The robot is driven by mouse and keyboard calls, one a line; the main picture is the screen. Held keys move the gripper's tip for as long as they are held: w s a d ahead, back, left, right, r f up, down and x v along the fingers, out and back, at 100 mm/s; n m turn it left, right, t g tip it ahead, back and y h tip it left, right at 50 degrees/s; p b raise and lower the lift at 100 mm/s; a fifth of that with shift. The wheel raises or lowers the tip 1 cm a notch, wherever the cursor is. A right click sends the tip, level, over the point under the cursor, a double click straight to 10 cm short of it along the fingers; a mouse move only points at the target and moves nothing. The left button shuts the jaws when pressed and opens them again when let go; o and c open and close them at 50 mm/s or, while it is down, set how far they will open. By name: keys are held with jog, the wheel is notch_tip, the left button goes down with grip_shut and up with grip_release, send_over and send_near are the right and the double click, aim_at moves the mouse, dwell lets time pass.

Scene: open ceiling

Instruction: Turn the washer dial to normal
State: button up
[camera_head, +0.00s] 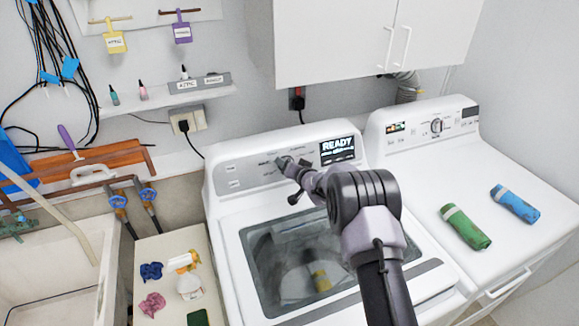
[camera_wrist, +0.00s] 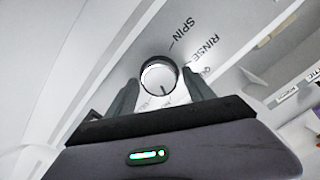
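The washer (camera_head: 222,195) stands in the middle of the head view, its lit display (camera_head: 338,149) reading READY. My gripper (camera_head: 291,172) is at the washer's control panel, in front of the dial, and largely hides the dial in the head view. In the wrist view the round white dial (camera_wrist: 159,74) lies ahead, between the two dark fingers of my gripper (camera_wrist: 160,86). The fingers are spread, one on each side of the dial; contact cannot be told. A dark mark shows on the dial's lower part. The labels SPIN and RINSE are readable beside it; other labels are partly hidden.
A second machine (camera_head: 421,165) stands to the right, with a green roll (camera_head: 466,228) and a blue roll (camera_head: 515,204) on top. A white cabinet (camera_head: 335,45) hangs above the washer. A small side table (camera_head: 160,248) with cloths and a sink (camera_head: 75,265) are at the left.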

jog(key=shift+o, duration=0.2)
jog(key=v, duration=1.7)
jog(key=shift+s+p, duration=0.25)
jog(key=shift+p, duration=0.15)
